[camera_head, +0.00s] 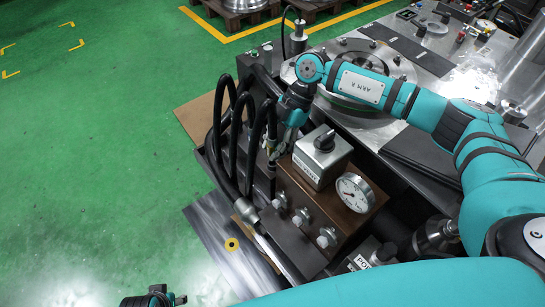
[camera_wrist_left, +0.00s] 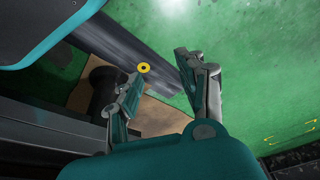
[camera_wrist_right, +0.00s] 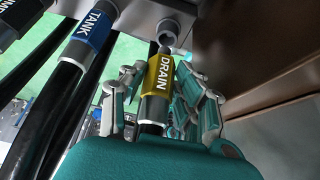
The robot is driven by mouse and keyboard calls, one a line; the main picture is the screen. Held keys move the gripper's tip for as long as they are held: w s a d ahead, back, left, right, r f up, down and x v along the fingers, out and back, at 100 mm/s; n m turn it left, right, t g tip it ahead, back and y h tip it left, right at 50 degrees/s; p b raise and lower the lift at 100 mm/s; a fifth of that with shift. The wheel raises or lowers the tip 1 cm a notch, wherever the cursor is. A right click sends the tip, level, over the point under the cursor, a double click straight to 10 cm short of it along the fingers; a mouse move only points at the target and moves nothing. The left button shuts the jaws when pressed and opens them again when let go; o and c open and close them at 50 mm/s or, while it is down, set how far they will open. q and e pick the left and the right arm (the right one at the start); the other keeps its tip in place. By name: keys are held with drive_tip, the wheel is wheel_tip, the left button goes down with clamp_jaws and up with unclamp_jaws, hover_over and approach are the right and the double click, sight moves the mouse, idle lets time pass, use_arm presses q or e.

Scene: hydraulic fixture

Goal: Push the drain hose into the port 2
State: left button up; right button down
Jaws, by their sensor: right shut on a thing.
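The drain hose has a silver end and a yellow band marked DRAIN (camera_wrist_right: 160,75) in the right wrist view. My right gripper (camera_wrist_right: 160,90) is shut on it, with one finger on each side of the band. In the head view this gripper (camera_head: 274,150) is beside the brown block (camera_head: 318,205), and the band is small there. A silver round fitting (camera_wrist_right: 168,30) lies just beyond the hose tip in the right wrist view; I cannot tell whether they touch, and no port number is legible. My left gripper (camera_wrist_left: 157,80) is open and empty above the floor.
A hose with a blue TANK label (camera_wrist_right: 96,28) runs beside the drain hose. Several black hoses (camera_head: 232,130) loop left of the block. A pressure gauge (camera_head: 355,193) and a grey box (camera_head: 322,157) stand on the block. Green floor (camera_head: 90,150) is clear at left.

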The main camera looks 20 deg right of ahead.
use_arm(q)
drive_tip(key=f, duration=0.1)
drive_tip(key=f+p, duration=0.1)
drive_tip(key=f, duration=0.3)
drive_tip(key=shift+s+a, duration=0.1)
drive_tip(key=shift+s, duration=0.3)
idle(0.4)
